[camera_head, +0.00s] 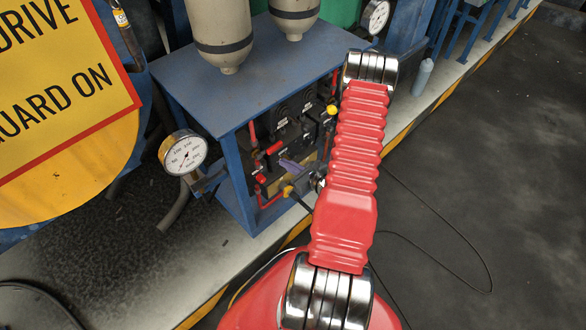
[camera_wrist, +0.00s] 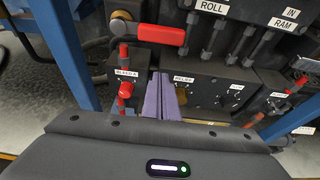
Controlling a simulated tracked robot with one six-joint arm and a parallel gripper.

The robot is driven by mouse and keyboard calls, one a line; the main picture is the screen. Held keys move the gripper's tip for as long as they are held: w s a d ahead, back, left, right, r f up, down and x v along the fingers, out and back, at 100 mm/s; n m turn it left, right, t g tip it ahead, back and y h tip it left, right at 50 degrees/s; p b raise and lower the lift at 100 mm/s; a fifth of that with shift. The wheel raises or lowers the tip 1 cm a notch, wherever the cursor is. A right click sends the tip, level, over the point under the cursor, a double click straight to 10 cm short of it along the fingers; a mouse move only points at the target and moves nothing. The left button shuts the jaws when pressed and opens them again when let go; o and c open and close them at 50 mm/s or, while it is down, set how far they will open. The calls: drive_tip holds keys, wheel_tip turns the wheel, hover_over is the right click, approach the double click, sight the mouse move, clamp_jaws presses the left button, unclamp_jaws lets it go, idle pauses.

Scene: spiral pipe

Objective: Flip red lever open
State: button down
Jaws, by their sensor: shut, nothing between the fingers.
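The red lever (camera_wrist: 162,35) lies roughly level across the front of the dark valve panel in the wrist view, its left end at a pipe fitting. In the head view the red lever (camera_head: 274,147) is small, inside the blue frame. My gripper (camera_wrist: 160,76) shows as two purple fingers, shut together and empty. Their tips are just below the lever in the wrist picture; I see no contact, and the depth gap is hard to judge. In the head view my gripper (camera_head: 288,162) is in front of the panel, partly hidden by my arm.
A red knob (camera_wrist: 125,90) is left of the fingers, below a label. Labelled black valves (camera_wrist: 235,40) fill the panel's upper right. Blue frame posts (camera_wrist: 62,50) flank the opening. A pressure gauge (camera_head: 184,153) stands left of the frame. Dark floor (camera_head: 500,170) is open at right.

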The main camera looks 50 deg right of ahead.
sight(269, 150)
drive_tip(key=w+r, duration=0.2)
drive_tip(key=r, duration=0.1)
drive_tip(key=shift+w+d+r, duration=0.1)
drive_tip(key=shift+w+r, duration=0.05)
idle(0.4)
drive_tip(key=shift+d, duration=0.15)
idle(0.3)
drive_tip(key=shift+r, duration=0.1)
